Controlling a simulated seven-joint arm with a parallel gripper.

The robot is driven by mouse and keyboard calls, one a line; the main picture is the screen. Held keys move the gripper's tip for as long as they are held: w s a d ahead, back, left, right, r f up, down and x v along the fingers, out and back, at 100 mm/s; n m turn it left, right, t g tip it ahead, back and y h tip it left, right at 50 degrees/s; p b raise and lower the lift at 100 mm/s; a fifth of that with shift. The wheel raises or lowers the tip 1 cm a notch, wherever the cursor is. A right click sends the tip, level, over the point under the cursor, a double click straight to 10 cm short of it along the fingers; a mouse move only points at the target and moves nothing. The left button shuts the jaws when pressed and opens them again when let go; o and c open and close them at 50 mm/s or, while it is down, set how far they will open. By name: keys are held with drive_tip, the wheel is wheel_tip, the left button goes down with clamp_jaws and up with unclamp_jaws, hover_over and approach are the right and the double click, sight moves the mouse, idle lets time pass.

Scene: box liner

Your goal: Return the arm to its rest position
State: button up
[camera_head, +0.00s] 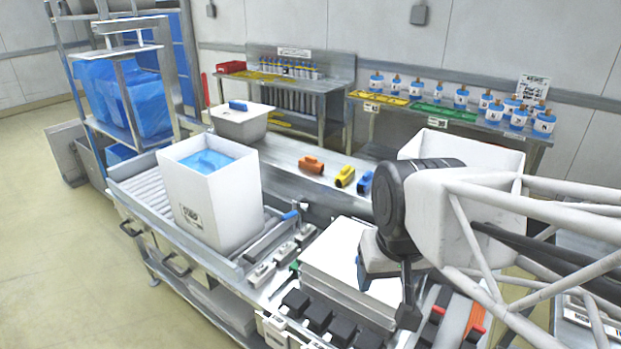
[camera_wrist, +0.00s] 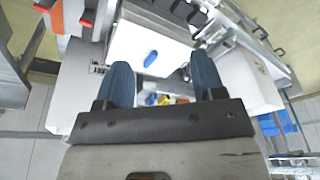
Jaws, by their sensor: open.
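My arm comes in from the right in the head view, with my gripper (camera_head: 392,300) hanging in front of and above a stack of flat white pieces (camera_head: 345,262) on the bench. In the wrist view my gripper (camera_wrist: 158,80) has its two blue-grey fingers spread wide, with nothing held between them. Past the fingertips lies a white surface (camera_wrist: 135,42) with a small blue piece (camera_wrist: 151,58) on it. Fingertip contact with anything cannot be told. A white box (camera_head: 215,205) with blue liner (camera_head: 206,160) inside stands upright on the rollers, left of my gripper.
A second white box (camera_head: 480,150) stands behind my arm, partly hidden. Orange (camera_head: 311,164) and yellow (camera_head: 345,176) pieces lie on the bench. Black blocks (camera_head: 318,318) line the front. Open floor (camera_head: 45,230) lies left.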

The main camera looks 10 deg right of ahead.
drive_tip(key=shift+s+d+f+n, duration=0.2)
drive_tip(key=shift+s+n, duration=0.1)
drive_tip(key=shift+s, duration=0.3)
